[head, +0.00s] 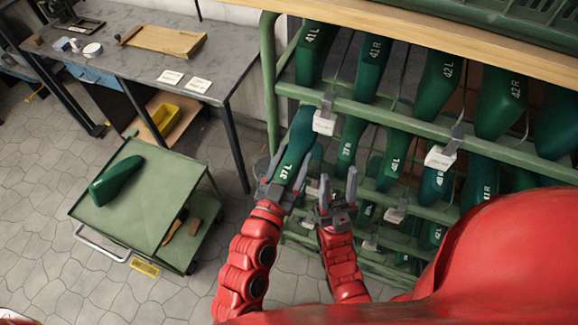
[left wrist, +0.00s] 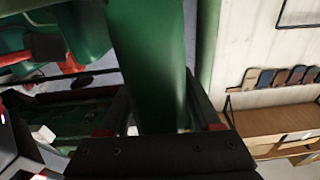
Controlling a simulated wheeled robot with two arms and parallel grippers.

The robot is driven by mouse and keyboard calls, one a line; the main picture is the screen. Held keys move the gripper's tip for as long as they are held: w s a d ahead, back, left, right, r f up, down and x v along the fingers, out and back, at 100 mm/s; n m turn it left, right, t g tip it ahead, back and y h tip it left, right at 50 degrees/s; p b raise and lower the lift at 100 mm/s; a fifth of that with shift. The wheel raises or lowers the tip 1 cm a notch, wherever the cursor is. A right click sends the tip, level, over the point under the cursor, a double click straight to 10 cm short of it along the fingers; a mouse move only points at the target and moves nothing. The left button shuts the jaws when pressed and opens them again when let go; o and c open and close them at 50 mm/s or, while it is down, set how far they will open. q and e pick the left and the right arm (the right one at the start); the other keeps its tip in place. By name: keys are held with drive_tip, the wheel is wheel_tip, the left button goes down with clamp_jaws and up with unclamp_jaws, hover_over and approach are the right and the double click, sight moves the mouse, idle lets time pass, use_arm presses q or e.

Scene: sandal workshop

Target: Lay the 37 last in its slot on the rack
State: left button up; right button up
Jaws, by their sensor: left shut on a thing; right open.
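My left gripper (head: 283,190) is shut on the green 37 L last (head: 298,142), by its lower end as pictured. This last is at the left end of the rack (head: 372,107), beside the 37 R last (head: 350,142) and near a hanging white tag (head: 324,122). I cannot tell whether it touches the rack. In the left wrist view the held last (left wrist: 150,65) stands between the fingers. My right gripper (head: 338,190) is open and empty, just right of the left one, in front of the rack.
More green lasts (head: 437,80) fill the rack to the right. A green trolley (head: 125,215) at the left bears another green last (head: 117,180). A grey workbench (head: 130,65) stands at the back left. Tiled floor lies open around the trolley.

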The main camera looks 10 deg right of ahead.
sight(311, 120)
use_arm(q)
drive_tip(key=shift+f+x, duration=0.15)
drive_tip(key=shift+x, duration=1.45)
drive_tip(key=shift+f+x, duration=0.15)
drive_tip(key=shift+x, duration=1.45)
drive_tip(key=shift+w+d+r, duration=0.1)
drive_tip(key=shift+w+d, duration=0.25)
drive_tip(key=shift+w, duration=0.2)
drive_tip(key=shift+w+d, duration=0.4)
drive_tip(key=shift+w, duration=0.1)
drive_tip(key=shift+x, duration=1.85)
drive_tip(key=shift+f+b, duration=1)
drive_tip(key=shift+f, duration=0.15)
drive_tip(key=shift+s+f+b, duration=0.1)
drive_tip(key=shift+f+b, duration=0.25)
drive_tip(key=o, duration=1.4)
drive_tip(key=shift+o, duration=0.2)
